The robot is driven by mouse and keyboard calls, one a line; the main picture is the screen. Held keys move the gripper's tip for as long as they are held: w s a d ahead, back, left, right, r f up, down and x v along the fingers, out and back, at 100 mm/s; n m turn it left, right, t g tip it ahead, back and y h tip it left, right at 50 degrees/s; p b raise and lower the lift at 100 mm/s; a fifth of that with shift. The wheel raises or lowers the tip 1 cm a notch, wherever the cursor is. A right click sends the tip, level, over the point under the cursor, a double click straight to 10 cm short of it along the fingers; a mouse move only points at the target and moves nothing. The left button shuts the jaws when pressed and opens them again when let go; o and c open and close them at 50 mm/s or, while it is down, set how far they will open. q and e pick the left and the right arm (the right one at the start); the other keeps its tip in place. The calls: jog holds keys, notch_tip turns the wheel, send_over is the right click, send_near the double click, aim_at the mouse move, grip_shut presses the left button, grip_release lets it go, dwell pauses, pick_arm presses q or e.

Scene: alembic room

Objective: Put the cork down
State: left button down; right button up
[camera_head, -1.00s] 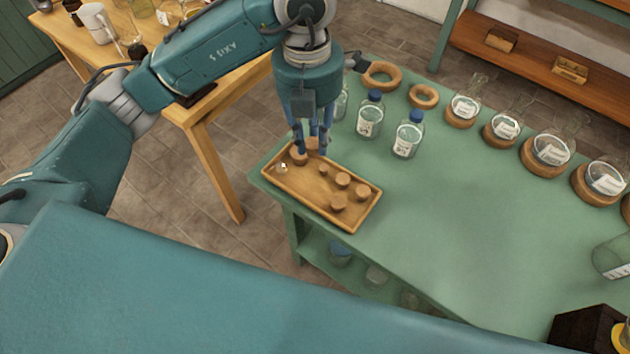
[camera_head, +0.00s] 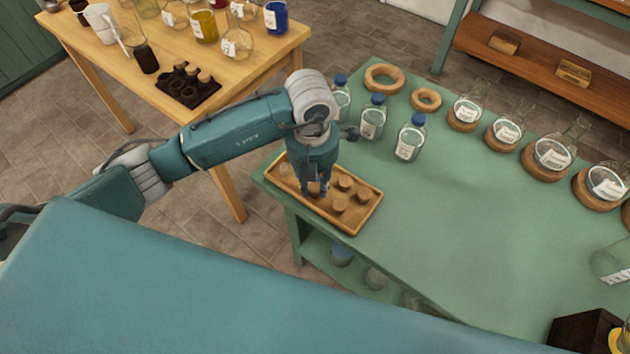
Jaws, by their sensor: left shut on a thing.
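A shallow wooden tray (camera_head: 368,210) lies at the near left corner of the green table. Three loose corks, one of them this cork (camera_head: 340,205), show upright in its right part. My left gripper (camera_head: 318,192) points down into the middle of the tray, left of these corks. It is shut on a cork, which is mostly hidden by the fingers. Whether that cork touches the tray floor, I cannot tell. My gripper and wrist hide part of the tray behind them. My right gripper is not in view.
Blue-capped bottles (camera_head: 410,138) stand behind the tray, close to my left wrist. Cork rings (camera_head: 384,78) and round flasks on rings (camera_head: 552,155) line the back. The green table's middle (camera_head: 460,230) is clear. A wooden table (camera_head: 270,62) with glassware stands at left.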

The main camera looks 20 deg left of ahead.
aim_at(314, 187)
pick_arm(q)
jog(key=shift+f, duration=0.15)
jog(key=c, duration=1.5)
grip_release()
jog(key=shift+r, duration=0.35)
jog(key=shift+w+r, duration=0.1)
jog(key=shift+r, duration=0.2)
jog(key=shift+a+r+b, duration=0.15)
jog(key=shift+r+b, duration=0.75)
jog(key=shift+r, duration=4.7)
